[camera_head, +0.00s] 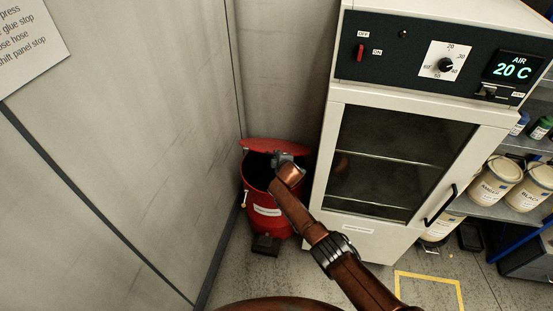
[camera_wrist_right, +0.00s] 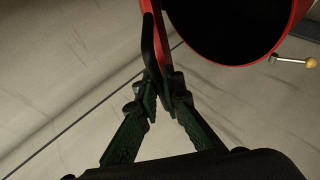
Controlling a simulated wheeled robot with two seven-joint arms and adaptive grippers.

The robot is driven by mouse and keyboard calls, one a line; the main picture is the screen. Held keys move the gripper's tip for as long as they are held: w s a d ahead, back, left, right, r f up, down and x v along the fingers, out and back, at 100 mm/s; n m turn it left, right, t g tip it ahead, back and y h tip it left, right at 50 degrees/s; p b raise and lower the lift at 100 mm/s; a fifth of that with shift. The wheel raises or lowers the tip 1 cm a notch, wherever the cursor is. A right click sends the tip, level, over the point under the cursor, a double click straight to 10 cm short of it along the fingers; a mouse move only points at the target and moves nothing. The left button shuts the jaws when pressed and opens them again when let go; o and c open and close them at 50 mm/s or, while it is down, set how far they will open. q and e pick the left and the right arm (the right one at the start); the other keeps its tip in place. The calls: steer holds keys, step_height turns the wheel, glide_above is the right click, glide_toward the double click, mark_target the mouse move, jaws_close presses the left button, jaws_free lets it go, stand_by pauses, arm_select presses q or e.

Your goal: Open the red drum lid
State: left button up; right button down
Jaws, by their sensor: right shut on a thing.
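The red drum (camera_head: 262,203) stands on the floor in the corner, between the wall panel and the white cabinet. Its red lid (camera_head: 272,145) is raised at the back, and the dark inside of the drum shows below it. My right gripper (camera_head: 284,159) is over the drum's mouth at the lid. The drum's open mouth (camera_wrist_right: 235,62) is dark at upper right. My left gripper is out of view.
The white cabinet (camera_head: 360,238) with a glass door stands close to the drum's right. A black pedal (camera_head: 265,245) is at the drum's foot. A small knobbed lever (camera_wrist_right: 295,62) sticks out from the drum. Shelves with tubs (camera_head: 494,182) are at the right.

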steer(key=shift+w+a+r, duration=0.1)
steer(key=shift+a+r, duration=0.15)
steer(key=shift+a, duration=0.1)
steer(key=c, duration=2.2)
jaws_free()
steer(key=shift+o, duration=0.8)
steer(key=shift+d+f, duration=0.15)
steer(key=shift+d, duration=0.1)
steer(key=shift+d, duration=0.1)
steer(key=v, duration=1.2)
steer(key=shift+f, duration=0.15)
